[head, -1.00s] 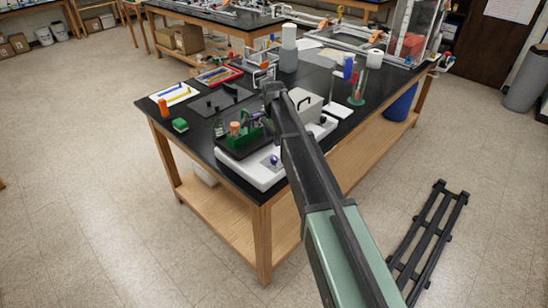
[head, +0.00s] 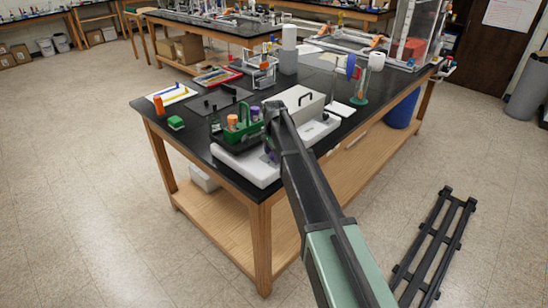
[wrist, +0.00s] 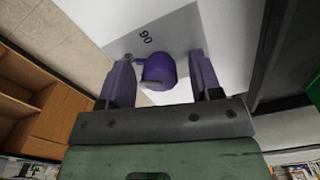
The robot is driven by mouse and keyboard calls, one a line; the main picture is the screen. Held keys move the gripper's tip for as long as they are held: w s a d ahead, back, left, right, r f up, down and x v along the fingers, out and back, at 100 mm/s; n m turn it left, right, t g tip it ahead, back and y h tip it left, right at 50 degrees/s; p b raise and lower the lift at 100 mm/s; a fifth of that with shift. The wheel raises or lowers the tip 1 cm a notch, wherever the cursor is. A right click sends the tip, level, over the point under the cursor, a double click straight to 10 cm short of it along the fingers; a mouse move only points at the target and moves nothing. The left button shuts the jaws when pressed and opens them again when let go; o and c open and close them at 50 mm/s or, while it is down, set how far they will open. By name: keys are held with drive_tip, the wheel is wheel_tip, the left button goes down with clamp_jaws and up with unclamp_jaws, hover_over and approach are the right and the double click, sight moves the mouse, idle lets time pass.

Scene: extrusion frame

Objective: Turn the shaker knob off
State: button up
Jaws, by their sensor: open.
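The shaker (head: 246,171) is a white, low box at the near corner of the black table, with a dark platform on top. Its purple knob (wrist: 158,70) shows in the wrist view on a grey panel marked "90". My gripper (wrist: 159,75) is open, with one purple finger on each side of the knob. A small gap seems to show on each side; I cannot tell whether either finger touches it. In the head view my gripper (head: 271,152) is at the shaker's front, and my arm hides most of the knob.
A green rack (head: 240,131) with orange- and purple-capped tubes stands on the shaker platform. A white box with a black handle (head: 299,101) stands behind my arm. An orange bottle (head: 158,105) and a green block (head: 176,123) are to the left.

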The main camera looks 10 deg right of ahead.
drive_tip(key=c, duration=0.9)
drive_tip(key=shift+c, duration=0.2)
drive_tip(key=n, duration=0.4)
drive_tip(key=shift+n, duration=0.3)
drive_tip(key=n, duration=1.2)
drive_tip(key=shift+n, duration=0.4)
drive_tip(key=n, duration=0.6)
drive_tip(key=shift+n, duration=0.4)
